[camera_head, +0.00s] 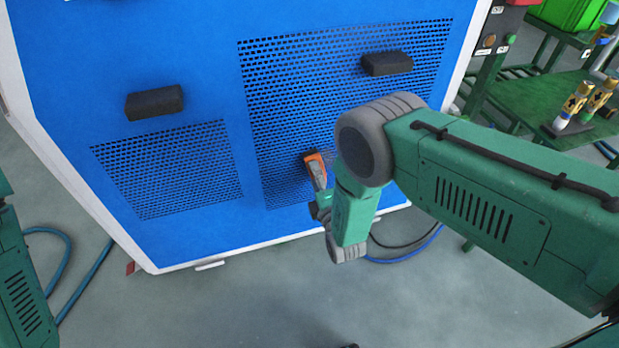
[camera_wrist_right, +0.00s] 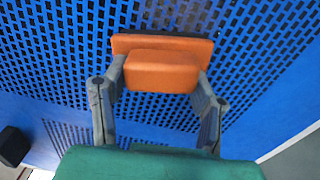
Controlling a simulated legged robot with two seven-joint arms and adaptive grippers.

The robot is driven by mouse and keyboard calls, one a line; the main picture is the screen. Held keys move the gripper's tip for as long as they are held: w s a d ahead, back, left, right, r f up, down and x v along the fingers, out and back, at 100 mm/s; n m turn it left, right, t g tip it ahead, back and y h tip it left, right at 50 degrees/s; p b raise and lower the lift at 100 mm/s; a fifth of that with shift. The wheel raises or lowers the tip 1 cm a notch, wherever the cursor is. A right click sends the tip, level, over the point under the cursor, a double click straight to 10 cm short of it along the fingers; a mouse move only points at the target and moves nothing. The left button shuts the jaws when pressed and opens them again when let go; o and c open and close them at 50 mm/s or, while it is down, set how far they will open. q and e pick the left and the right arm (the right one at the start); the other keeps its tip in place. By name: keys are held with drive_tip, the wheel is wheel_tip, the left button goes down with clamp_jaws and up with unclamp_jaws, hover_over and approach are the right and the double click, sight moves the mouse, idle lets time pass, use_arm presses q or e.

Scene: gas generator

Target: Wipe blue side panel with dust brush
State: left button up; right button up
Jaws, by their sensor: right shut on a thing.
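The blue side panel (camera_head: 210,75) with perforated grilles fills the upper left of the head view. It also fills the background of the right wrist view (camera_wrist_right: 50,100). The dust brush shows as an orange block (camera_wrist_right: 160,68) in the right wrist view and as a small orange piece (camera_head: 316,166) in the head view. My right gripper (camera_wrist_right: 158,85) is shut on the brush, one finger on each side. The brush is in front of the perforated area; whether its bristles touch the panel cannot be told. Only part of my left arm shows at the left edge; its gripper is out of view.
Two black handles (camera_head: 154,103) (camera_head: 387,63) stick out of the panel. Blue hoses (camera_head: 88,280) lie on the floor at left, with another near my right arm. A green table (camera_head: 545,100) with brass fittings stands at right. The front floor is mostly clear.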

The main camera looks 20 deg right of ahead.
drive_tip(key=shift+d, duration=5.1)
drive_tip(key=shift+a+r, duration=0.25)
drive_tip(key=shift+a, duration=1.1)
drive_tip(key=shift+a+r, duration=0.25)
drive_tip(key=shift+a, duration=1.15)
drive_tip(key=shift+a+r, duration=0.25)
drive_tip(key=shift+a, duration=1.1)
drive_tip(key=a, duration=0.3)
drive_tip(key=shift+w+a, duration=0.1)
drive_tip(key=shift+a, duration=0.3)
drive_tip(key=s+p, duration=0.2)
drive_tip(key=s, duration=0.4)
drive_tip(key=shift+s+d, duration=0.1)
